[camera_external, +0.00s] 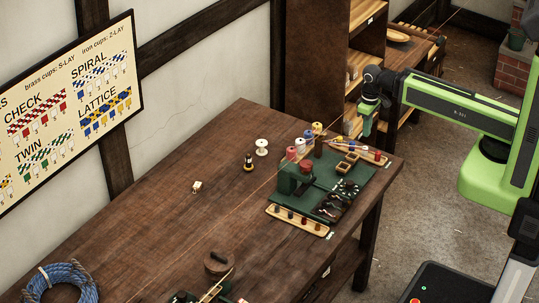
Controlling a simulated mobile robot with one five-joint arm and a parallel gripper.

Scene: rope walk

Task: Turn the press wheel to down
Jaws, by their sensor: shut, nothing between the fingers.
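A dark, spoked-looking round piece (347,189) lies at the right side of the green board; it may be the press wheel, but it is too small to be sure or to read which way it is turned. The green board (325,203) sits on the workbench. My gripper (367,130) is shut and empty. It points down, above the board's far right part in the picture, apart from the round piece.
Shelves (310,50) stand behind. The bench's middle is mostly clear.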

